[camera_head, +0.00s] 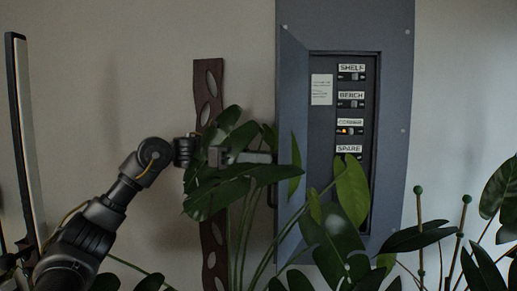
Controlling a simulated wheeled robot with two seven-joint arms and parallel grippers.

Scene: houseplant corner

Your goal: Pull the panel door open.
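The electrical panel (393,130) is a blue-grey box on the wall. Its door (291,90) stands open, swung out to the left of the opening and seen nearly edge-on. The opening shows labelled switches: SHELF, BENCH, one partly unreadable with an orange light (344,131), and SPARE. A dark handle (271,194) shows at the door's left edge, partly behind leaves. My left gripper (258,158) reaches in from the left, its end near the door's left edge. Leaves cover part of it, so its finger gap and any contact are unclear. My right gripper is not in view.
Broad green leaves (237,186) hang around my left gripper, and more leaves (351,190) cover the panel's lower part. A dark slatted strip (208,90) with oval holes stands behind my gripper. A tall lamp bar (20,130) is at far left. Green-tipped stakes (419,225) stand at right.

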